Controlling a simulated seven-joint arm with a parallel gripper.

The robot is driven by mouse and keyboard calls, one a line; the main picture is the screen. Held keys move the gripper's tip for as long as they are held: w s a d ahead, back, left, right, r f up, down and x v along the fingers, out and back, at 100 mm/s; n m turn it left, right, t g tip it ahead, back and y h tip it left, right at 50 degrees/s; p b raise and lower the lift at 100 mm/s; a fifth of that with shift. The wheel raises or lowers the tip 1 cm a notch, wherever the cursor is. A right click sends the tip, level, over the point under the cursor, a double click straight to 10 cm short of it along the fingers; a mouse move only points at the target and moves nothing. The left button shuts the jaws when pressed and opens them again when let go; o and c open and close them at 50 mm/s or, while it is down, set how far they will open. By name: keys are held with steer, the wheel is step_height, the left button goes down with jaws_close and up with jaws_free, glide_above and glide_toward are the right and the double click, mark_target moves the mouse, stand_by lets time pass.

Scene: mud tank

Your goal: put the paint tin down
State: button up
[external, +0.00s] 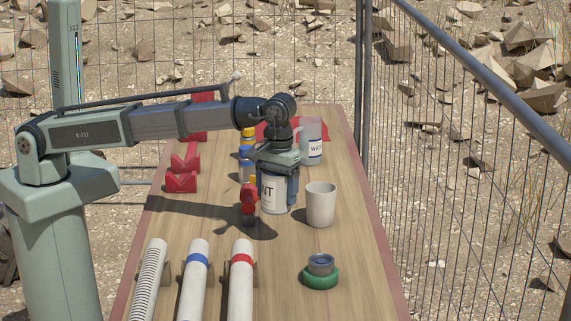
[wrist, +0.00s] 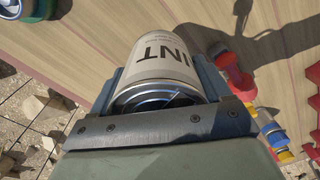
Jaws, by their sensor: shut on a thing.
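The paint tin (external: 273,196) is a white cylinder with dark lettering. My gripper (external: 276,188) is shut on it, one finger on each side, and the tin looks upright. In the wrist view the tin (wrist: 162,55) fills the space between the fingers of my gripper (wrist: 160,85), with its metal rim toward the camera. A shadow lies on the wooden table (external: 290,245) close to the tin. I cannot tell whether its base touches the table.
A beige cup (external: 321,204) stands just right of the tin. A red object (external: 249,203) is close on its left. Behind are a water container (external: 312,143) and blue-and-yellow bottles (external: 246,160). Tubes (external: 194,275) lie in front left; a green-based item (external: 321,275) sits front right.

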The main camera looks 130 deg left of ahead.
steer(key=w+a+r+m, duration=0.1)
steer(key=w+a, duration=0.8)
steer(key=w, duration=0.4)
steer(key=shift+m, duration=0.8)
steer(key=shift+w+d+f, duration=0.1)
steer(key=shift+f, duration=2.4)
steer(key=shift+w+d+f, duration=0.1)
steer(key=shift+f, duration=2.4)
steer(key=shift+f, duration=0.15)
steer(key=o, duration=1.5)
steer(key=shift+c, duration=0.2)
step_height(320, 180, up, 12)
